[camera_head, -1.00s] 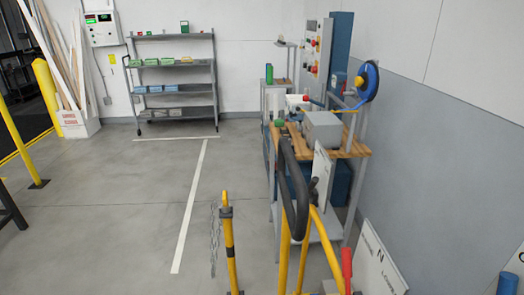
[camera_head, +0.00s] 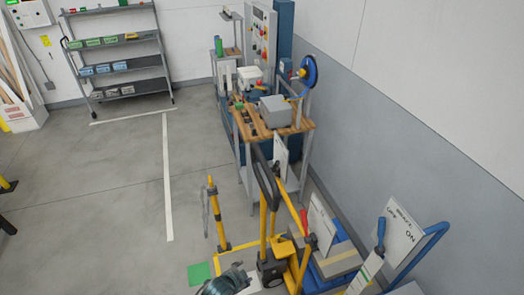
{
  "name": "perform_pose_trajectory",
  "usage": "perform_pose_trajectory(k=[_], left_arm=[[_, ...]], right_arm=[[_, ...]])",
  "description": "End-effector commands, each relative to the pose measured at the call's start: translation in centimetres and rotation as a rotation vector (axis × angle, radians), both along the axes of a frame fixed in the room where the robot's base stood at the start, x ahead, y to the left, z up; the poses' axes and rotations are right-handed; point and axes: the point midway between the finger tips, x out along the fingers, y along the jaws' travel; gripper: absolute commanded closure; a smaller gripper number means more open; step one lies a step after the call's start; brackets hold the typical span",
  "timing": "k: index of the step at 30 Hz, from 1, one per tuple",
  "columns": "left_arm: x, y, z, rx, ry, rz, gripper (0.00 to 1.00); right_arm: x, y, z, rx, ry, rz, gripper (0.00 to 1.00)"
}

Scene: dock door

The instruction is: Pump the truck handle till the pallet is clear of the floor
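The truck handle is a black loop grip (camera_head: 267,184) on yellow bars, standing upright at the lower centre. A yellow truck body with a dark housing (camera_head: 271,268) shows at its foot, and a red lever (camera_head: 304,221) stands beside the bars. A blue pallet-like base (camera_head: 318,282) lies to the right, partly hidden under a grey-brown load (camera_head: 337,261); its gap to the floor cannot be seen. Neither of my grippers can be made out, and nothing is seen holding the handle.
A workbench (camera_head: 305,127) with a grey box stands behind the handle, along the right wall. A yellow post (camera_head: 218,216) with a chain stands left of the truck. Open floor (camera_head: 90,190) lies left.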

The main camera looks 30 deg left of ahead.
Motion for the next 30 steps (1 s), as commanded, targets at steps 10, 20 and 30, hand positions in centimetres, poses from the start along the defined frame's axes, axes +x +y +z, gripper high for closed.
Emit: perform_pose_trajectory(k=[10, 20, 30], left_arm=[[12.0, 6.4, 11.1, 0.533, -0.397, -0.38, 0.46], [17.0, 9.0, 20.6, 0.922, -0.629, -0.544, 0.46], [21.1, 9.2, 20.9, 0.947, -0.642, -0.549, 0.46]], right_arm=[[-10.8, -1.6, -19.0, -0.017, 0.133, 0.017, 0.6], [-20.6, -3.5, -25.0, -0.025, 0.178, 0.03, 0.6], [-21.3, -3.7, -24.5, -0.025, 0.18, 0.031, 0.6]])
